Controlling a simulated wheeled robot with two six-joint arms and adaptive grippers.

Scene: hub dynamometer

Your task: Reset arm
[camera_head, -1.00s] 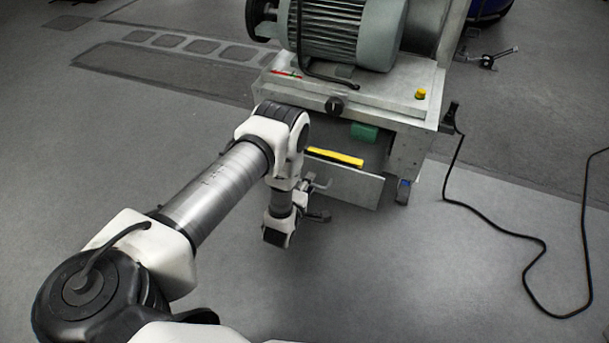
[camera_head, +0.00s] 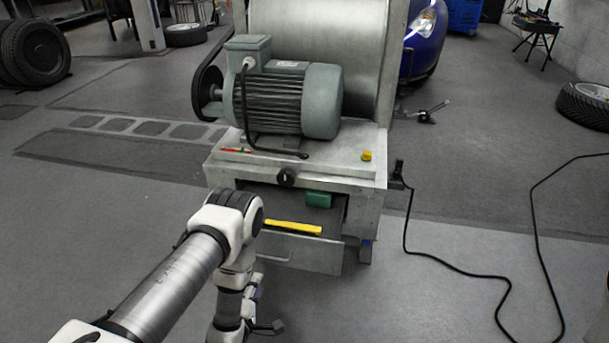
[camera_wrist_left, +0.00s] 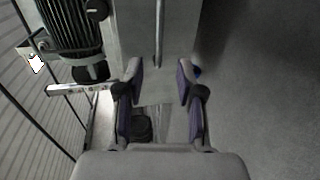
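My left arm comes in from the lower left in the head view. Its wrist hangs down in front of the dynamometer, left of the open drawer (camera_head: 315,255). My left gripper (camera_head: 264,305) shows partly beside the wrist, low in that view. In the left wrist view my left gripper (camera_wrist_left: 159,75) is open, its two fingers well apart, with nothing held between them. The machine's metal surface (camera_wrist_left: 135,30) lies beyond the fingers. My right arm and gripper do not show.
The dynamometer bench (camera_head: 230,172) carries a grey-green motor (camera_head: 300,95). A yellow bar (camera_head: 292,227) lies at the open drawer. A black cable (camera_head: 440,262) runs over the floor at right. Tires and a blue car (camera_head: 424,40) stand behind. Floor right of the bench is mostly free.

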